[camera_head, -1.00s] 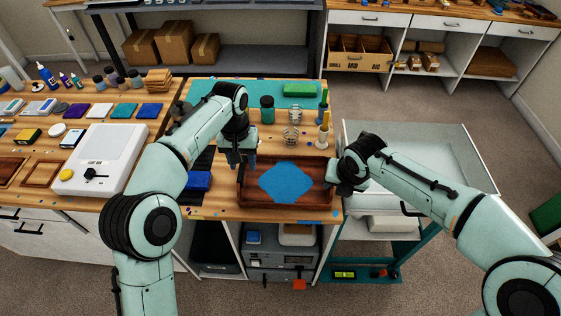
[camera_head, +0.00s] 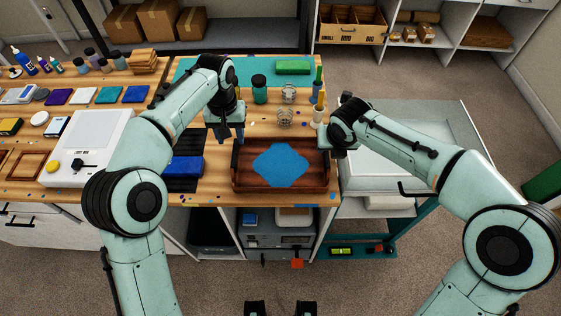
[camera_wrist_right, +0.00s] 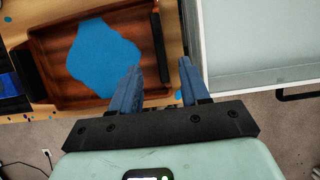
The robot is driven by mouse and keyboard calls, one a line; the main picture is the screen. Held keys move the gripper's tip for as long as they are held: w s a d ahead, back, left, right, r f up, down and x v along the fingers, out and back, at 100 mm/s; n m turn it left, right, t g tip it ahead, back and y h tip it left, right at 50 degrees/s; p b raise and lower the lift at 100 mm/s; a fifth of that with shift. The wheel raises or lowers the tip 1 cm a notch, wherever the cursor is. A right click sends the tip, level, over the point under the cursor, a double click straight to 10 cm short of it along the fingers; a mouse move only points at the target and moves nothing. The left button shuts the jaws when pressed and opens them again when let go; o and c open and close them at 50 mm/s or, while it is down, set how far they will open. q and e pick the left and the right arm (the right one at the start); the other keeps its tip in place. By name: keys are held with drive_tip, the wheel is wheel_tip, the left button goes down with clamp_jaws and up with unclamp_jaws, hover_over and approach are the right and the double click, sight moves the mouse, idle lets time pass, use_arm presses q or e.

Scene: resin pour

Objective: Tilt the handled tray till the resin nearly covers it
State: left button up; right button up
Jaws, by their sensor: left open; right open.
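The handled tray (camera_head: 283,184) is a shallow reddish-brown wooden tray with a dark handle at each end. It looks flat on the bench near the front edge. A blue resin pool (camera_head: 282,163) covers its middle, with bare wood at the left and right ends and in the corners. My left gripper (camera_head: 230,137) is open at the back left corner of the tray, close to the left handle. My right gripper (camera_wrist_right: 159,63) is open at the right end. In the right wrist view, the right handle (camera_wrist_right: 160,45) appears between its fingers; contact cannot be told.
Behind the tray stand a dark jar (camera_head: 259,90), wire coils (camera_head: 285,117) and upright tools on the bench. A blue block (camera_head: 184,166) lies left of the tray. A white scale (camera_head: 88,145) is further left. A pale cart (camera_head: 400,135) stands at the right.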

sight(235, 152)
use_arm(q)
wheel_tip(235, 152, down, 8)
drive_tip(key=shift+f, duration=0.1)
use_arm(e)
drive_tip(key=x, duration=0.8)
use_arm(q)
clamp_jaws()
use_arm(e)
clamp_jaws()
